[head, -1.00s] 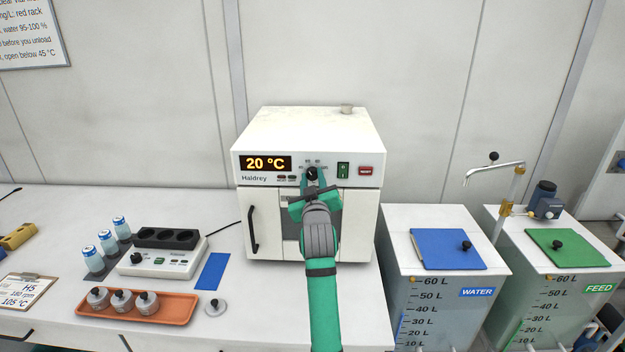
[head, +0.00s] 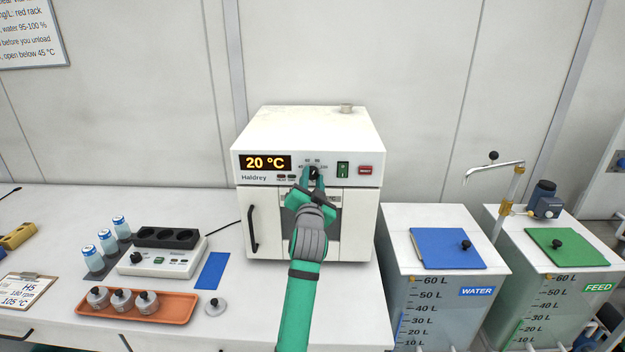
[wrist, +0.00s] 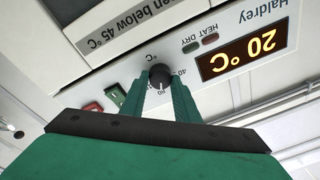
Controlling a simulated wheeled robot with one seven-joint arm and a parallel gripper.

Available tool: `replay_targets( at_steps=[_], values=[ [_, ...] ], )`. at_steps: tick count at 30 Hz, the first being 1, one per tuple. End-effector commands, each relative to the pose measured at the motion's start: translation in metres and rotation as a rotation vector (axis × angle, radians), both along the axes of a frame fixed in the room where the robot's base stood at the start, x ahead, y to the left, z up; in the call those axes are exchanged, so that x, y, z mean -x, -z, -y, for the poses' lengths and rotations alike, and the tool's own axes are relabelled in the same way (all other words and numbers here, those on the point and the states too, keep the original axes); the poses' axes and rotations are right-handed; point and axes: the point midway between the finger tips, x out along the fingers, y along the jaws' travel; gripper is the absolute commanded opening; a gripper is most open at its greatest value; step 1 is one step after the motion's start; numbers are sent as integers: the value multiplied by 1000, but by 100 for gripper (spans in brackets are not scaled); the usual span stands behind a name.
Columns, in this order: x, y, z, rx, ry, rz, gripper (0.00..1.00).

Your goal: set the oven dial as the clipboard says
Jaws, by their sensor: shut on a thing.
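The white oven (head: 290,130) stands at the back of the bench, and its display (head: 266,163) reads 20 °C. My gripper (head: 313,176) is shut on the black oven dial (head: 314,172) on the front panel. In the wrist view the dial (wrist: 160,76) sits between the two green fingertips, with a white pointer line on its face. The fingers hide part of the scale around it, so I cannot tell the exact setting. The clipboard (head: 27,290) lies at the left of the bench and reads H5, 180 rpm, 105 °C.
Right of the dial are a green switch (head: 343,170) and a red button (head: 365,170). The oven door handle (head: 253,228) is at the left. An orange tray (head: 136,305) of lidded pots and a stirrer block (head: 160,262) stand on the bench. Tanks stand at the right.

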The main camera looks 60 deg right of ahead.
Motion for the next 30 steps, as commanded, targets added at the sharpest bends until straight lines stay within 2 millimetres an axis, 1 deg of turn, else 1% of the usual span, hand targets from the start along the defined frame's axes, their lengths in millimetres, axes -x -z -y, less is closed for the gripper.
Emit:
replay_targets(
  at_steps=[12, 18, 24, 30],
  values=[
    [-2, 1, -1, -197, -2, 340, 6],
    [-2, 1, -1, -279, 0, 482, 6],
    [-1, 1, -1, -341, 1, 589, 6],
    [-1, 1, 0, -379, 0, 657, 6]
  ],
)
